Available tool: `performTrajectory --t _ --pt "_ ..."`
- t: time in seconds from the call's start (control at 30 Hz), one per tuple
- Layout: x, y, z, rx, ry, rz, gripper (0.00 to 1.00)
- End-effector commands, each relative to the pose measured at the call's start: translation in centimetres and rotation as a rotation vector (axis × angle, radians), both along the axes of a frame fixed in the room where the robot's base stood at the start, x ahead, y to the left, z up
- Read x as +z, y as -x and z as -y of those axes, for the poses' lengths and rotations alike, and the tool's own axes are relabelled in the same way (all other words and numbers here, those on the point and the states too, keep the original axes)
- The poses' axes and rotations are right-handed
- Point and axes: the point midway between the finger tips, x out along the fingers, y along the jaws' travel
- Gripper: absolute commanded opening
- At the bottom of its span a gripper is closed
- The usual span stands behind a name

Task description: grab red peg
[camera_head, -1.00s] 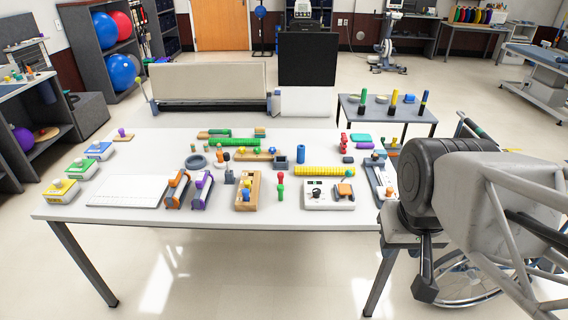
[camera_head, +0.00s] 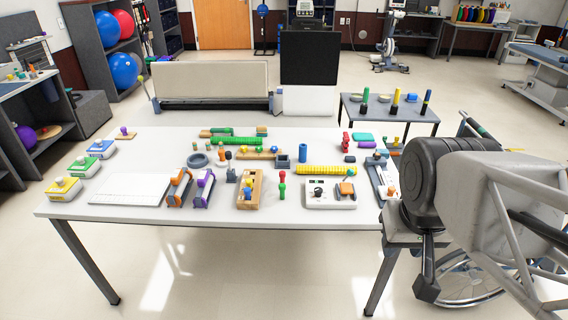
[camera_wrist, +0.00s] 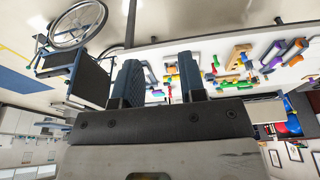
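A small peg with a red top (camera_head: 282,178) and a green lower part stands near the front middle of the white table (camera_head: 330,220) in the head view. Another red piece (camera_head: 346,140), upright and peg-like, is at the table's back right. In the wrist view, which is turned over, my gripper (camera_wrist: 160,78) has its two blue-grey fingers apart with nothing held. A small red thing (camera_wrist: 169,92) shows in the gap beyond them; I cannot tell which red piece it is. My fingers are not clearly visible in the head view.
Around the red-topped peg are a wooden block (camera_head: 251,188) on its left and a white control box (camera_head: 329,192) on its right. A yellow ribbed bar (camera_head: 324,170) lies behind. A wheelchair (camera_head: 470,276) stands at the right. The table's front strip is clear.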

Motion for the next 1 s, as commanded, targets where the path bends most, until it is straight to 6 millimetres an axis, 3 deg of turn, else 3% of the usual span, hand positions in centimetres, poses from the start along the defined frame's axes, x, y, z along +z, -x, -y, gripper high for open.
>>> performTrajectory --t 0.03,0.13,0.57,0.77,1.0 --pt "0.0 0.0 0.0 0.0 0.0 0.0 0.44" --pt "0.0 0.0 0.0 0.0 0.0 0.0 0.58" --pt "0.0 -0.5 -0.3 -0.011 -0.018 -0.007 0.58" --pt "-0.2 -2.4 -1.4 -0.063 -0.093 -0.035 0.58" --pt "-0.7 -6.7 -3.7 -0.176 -0.245 -0.095 0.58"
